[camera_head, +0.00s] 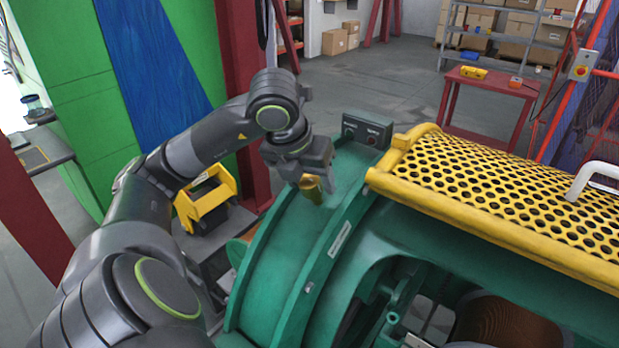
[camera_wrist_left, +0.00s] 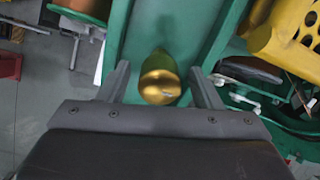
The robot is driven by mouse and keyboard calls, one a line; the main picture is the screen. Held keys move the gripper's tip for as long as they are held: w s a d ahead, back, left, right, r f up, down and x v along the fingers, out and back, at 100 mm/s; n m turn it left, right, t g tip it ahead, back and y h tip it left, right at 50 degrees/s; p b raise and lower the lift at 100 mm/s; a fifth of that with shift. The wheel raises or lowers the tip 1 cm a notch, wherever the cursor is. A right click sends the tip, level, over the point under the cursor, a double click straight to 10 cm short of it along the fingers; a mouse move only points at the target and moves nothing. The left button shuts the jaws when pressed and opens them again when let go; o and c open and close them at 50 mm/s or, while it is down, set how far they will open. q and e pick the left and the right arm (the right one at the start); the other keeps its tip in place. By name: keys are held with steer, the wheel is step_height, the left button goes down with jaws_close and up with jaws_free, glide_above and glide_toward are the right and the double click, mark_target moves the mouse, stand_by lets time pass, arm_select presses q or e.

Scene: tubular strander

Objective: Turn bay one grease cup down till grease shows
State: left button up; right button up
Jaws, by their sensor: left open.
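The brass grease cup (camera_head: 312,188) stands on top of the green bearing housing (camera_head: 290,255) of the strander. In the left wrist view the cup (camera_wrist_left: 160,80) shows as a rounded gold cap between the two fingers. My left gripper (camera_head: 318,178) is at the cup, with its fingers (camera_wrist_left: 163,88) open on either side and a gap showing on both sides. In the head view the gripper partly hides the cup. No grease can be made out around the cup. My right gripper is in neither view.
A perforated yellow guard (camera_head: 490,190) with a white handle covers the machine at right. A small control box (camera_head: 367,130) stands behind the housing. A yellow bin-like object (camera_head: 206,198) is left of the housing. A red table (camera_head: 490,92) stands farther back.

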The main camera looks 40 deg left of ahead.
arm_select(q)
steer(key=shift+f, duration=0.15)
steer(key=shift+c, duration=0.2)
steer(key=c, duration=1)
steer(key=shift+o, duration=0.2)
